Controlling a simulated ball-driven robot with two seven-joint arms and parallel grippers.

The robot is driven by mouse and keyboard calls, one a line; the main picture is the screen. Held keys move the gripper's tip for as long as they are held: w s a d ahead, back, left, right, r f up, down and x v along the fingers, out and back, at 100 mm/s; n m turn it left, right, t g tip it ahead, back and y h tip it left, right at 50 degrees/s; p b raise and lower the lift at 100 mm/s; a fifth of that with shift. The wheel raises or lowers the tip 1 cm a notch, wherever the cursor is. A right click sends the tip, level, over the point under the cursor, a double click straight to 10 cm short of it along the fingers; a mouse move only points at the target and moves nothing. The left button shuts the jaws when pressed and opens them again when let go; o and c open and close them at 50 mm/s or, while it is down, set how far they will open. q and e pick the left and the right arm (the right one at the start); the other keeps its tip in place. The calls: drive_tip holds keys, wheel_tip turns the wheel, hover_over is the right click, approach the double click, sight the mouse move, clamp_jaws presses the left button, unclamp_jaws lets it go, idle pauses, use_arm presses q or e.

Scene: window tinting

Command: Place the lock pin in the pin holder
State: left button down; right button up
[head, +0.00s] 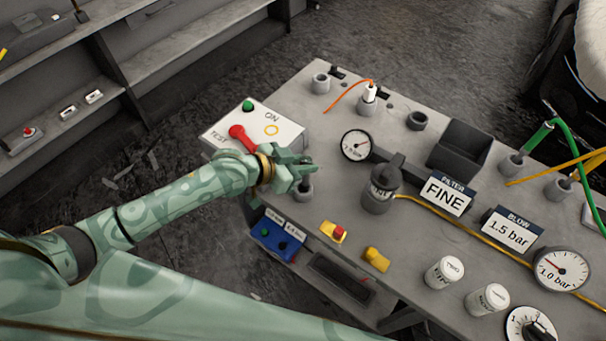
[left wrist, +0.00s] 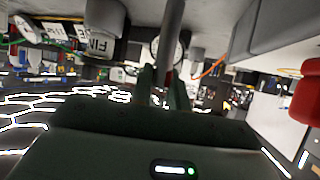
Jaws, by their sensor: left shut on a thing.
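My right gripper is not in view.
The white TEST panel with its red lever (head: 237,132) stands close behind my left wrist. A pressure gauge (head: 356,145) and a grey canister (head: 379,190) stand to the right. A red button box (head: 334,231) and yellow block (head: 376,259) lie nearer the front.

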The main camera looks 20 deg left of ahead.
sight(304, 177)
use_arm(q)
drive_tip(key=f, duration=0.2)
drive_tip(key=s+f+b, duration=0.1)
drive_tip(key=f, duration=0.1)
drive_tip(key=shift+s+a+f, duration=0.1)
drive_tip(key=shift+s+f, duration=0.1)
drive_tip(key=c, duration=1.6)
unclamp_jaws()
drive_tip(key=shift+o, duration=1.3)
drive_tip(key=shift+w, duration=0.15)
drive_tip(key=shift+w+r, duration=0.1)
drive_tip(key=shift+w, duration=0.05)
drive_tip(key=shift+s+a+r, duration=0.15)
drive_tip(key=shift+s+r, duration=0.05)
drive_tip(key=shift+r, duration=0.05)
drive_tip(key=p+v, duration=0.2)
drive_tip(key=v, duration=0.9)
drive_tip(key=shift+r, duration=0.15)
drive_tip(key=shift+s+a, duration=0.1)
